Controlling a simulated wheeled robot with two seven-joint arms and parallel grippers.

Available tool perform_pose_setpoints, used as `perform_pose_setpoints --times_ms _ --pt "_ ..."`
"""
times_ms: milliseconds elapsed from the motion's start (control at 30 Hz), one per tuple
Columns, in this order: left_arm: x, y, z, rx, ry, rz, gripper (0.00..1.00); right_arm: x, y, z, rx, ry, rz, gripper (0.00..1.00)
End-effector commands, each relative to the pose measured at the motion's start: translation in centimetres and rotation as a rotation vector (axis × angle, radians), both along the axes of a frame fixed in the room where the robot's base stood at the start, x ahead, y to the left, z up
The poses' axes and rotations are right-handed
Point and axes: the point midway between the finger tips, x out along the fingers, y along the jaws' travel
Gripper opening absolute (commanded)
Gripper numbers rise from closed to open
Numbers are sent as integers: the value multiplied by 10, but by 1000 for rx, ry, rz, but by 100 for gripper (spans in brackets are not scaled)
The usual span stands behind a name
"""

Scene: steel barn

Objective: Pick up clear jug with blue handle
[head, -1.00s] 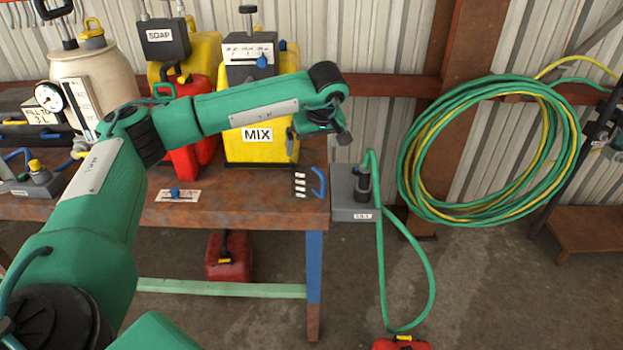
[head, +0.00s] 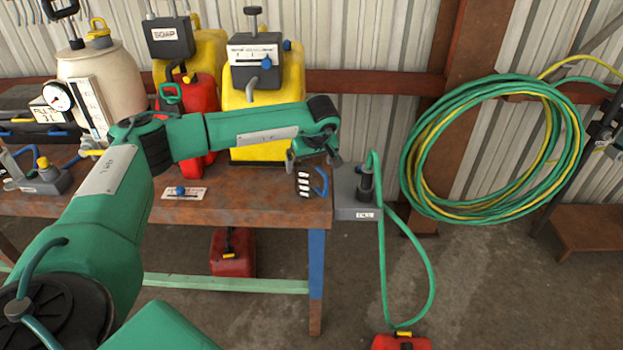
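The clear jug with a blue handle (head: 321,183) stands near the right end of the rusty workbench (head: 240,208). Its see-through body is hard to make out; the white marks on its side and the blue handle show best. My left gripper (head: 313,162) is above the jug in the head view, at the end of the green arm. Its fingers point down and look apart, with nothing seen between them. I cannot tell how far it is from the jug. My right gripper is not in view.
Behind my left arm stand a yellow container (head: 235,96), a red can (head: 188,92) and a cream tank (head: 118,80) with a gauge. A grey box (head: 352,200) with a green hose is just right of the bench. A red can (head: 233,255) stands beneath.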

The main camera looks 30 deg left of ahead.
Motion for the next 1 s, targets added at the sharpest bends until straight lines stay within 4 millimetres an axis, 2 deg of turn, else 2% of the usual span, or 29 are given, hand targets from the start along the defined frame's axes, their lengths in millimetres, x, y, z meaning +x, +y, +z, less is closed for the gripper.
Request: perform_pose_setpoints --times_ms 33,300,567,733,867,1000 --pt "0 0 0 0 0 0 90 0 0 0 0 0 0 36" --pt "0 0 0 0 0 0 36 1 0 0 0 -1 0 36" --pt "0 0 2 -1 -1 1 36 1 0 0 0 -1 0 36" --pt "1 0 11 -2 -4 0 36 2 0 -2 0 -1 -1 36" --pt "1 0 29 -1 -4 -1 36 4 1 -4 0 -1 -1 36" --pt "1 0 63 -2 -7 0 36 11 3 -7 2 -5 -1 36"
